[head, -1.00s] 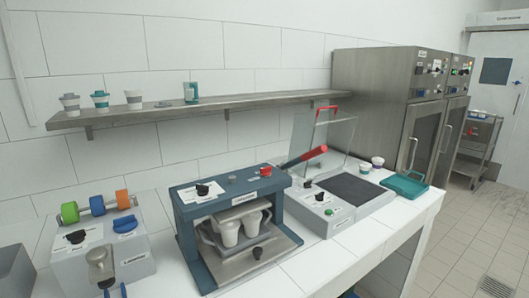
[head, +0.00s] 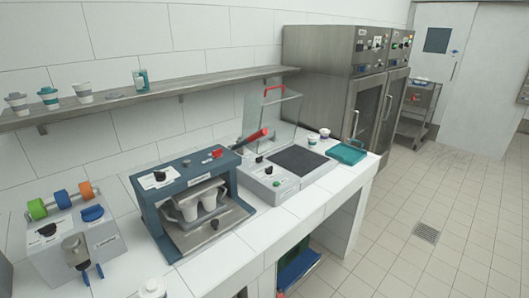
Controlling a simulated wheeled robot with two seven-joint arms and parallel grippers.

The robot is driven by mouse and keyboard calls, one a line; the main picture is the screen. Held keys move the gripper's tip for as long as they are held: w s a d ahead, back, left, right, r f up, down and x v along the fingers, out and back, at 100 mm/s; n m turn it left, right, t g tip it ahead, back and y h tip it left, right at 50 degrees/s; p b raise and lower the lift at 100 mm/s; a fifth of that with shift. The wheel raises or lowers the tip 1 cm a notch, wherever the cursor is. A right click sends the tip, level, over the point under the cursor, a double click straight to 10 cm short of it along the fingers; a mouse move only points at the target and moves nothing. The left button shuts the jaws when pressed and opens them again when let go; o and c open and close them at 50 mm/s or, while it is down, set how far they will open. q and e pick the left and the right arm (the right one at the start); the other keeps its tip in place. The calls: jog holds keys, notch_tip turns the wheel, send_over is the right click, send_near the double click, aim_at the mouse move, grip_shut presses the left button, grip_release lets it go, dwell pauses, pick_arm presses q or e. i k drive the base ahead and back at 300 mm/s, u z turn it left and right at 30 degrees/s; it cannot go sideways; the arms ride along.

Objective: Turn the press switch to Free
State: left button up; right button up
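The blue-framed press machine (head: 150,216) stands on the white counter at the lower left middle. A black knob (head: 160,176) sits on a white label on its top left. I cannot tell which of these is the press switch, and the label text is too small to read. Neither of my grippers is in view.
A shelf (head: 150,95) with cups runs above. The tiled floor (head: 450,200) at right is clear.

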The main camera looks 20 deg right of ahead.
aim_at(217, 153)
jog(key=u, duration=0.05)
jog(key=k, duration=0.2)
jog(key=z, duration=1.45)
jog(key=i, duration=1.75)
jog(key=u, duration=0.35)
